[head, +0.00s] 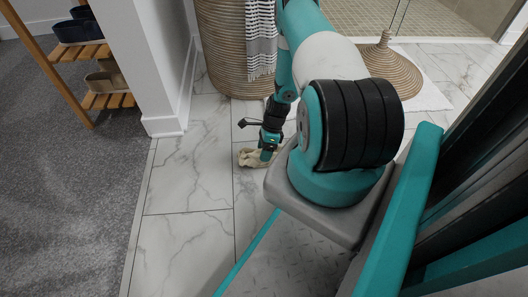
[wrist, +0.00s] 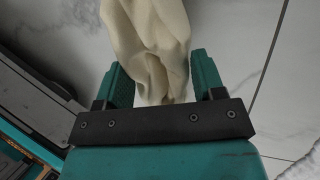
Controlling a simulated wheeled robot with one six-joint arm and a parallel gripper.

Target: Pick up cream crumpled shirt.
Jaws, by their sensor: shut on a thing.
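The cream crumpled shirt (head: 249,157) is low over the marble tile floor in the head view, at the tip of my arm. My gripper (head: 266,154) points down at it. In the wrist view the shirt (wrist: 150,40) is bunched between the two teal fingers of my gripper (wrist: 160,85), which are shut on it. The cloth runs out beyond the fingertips to the top edge of the picture. Whether the shirt still touches the floor I cannot tell.
A tall woven basket (head: 225,45) with a striped towel (head: 261,38) stands behind my gripper. A white wall end (head: 150,60) and a wooden shoe rack (head: 85,60) are at left. A woven lid (head: 390,75) lies on a white mat at right. Tiles at front left are clear.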

